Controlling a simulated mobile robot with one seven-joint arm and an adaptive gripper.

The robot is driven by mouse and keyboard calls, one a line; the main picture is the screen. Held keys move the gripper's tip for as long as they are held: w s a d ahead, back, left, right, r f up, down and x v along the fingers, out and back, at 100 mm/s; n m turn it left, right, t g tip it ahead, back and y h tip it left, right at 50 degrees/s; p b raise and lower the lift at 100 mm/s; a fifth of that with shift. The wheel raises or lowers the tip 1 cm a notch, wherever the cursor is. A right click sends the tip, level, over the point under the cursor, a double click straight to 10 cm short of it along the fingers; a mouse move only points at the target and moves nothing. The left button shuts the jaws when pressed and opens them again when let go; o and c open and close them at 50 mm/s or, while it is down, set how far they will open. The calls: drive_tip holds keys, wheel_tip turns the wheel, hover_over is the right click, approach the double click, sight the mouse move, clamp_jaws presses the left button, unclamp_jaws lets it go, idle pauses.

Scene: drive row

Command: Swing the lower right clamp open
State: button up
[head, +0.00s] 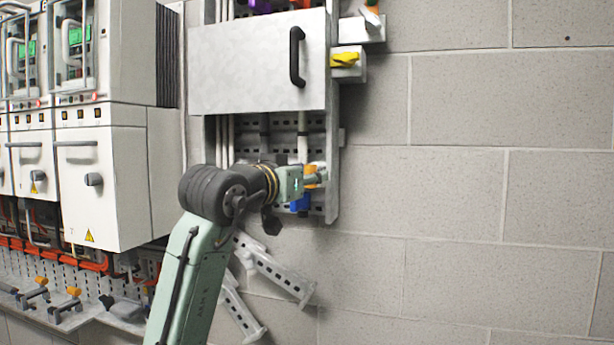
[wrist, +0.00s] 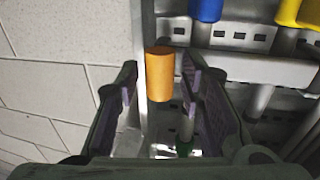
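An orange clamp handle (head: 311,170) shows at the lower right edge of the wall frame, by my gripper (head: 317,179). In the wrist view it is an orange cylinder (wrist: 160,72) beside a pale vertical edge. My gripper (wrist: 157,88) is open, with one finger on each side of the lower part of the handle. Gaps show beside the handle, and I cannot tell whether either finger touches it. The clamp's base and arm are mostly hidden behind the gripper. A blue part (head: 300,203) hangs just below; a blue cylinder (wrist: 206,9) shows in the wrist view.
A grey panel door (head: 250,65) with a black handle (head: 297,56) is above. A yellow clamp (head: 345,59) sits at the upper right. White cabinets (head: 105,185) stand at left, and perforated brackets (head: 280,272) lie below. The block wall (head: 460,190) at right is clear.

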clamp_jaws()
idle(0.6)
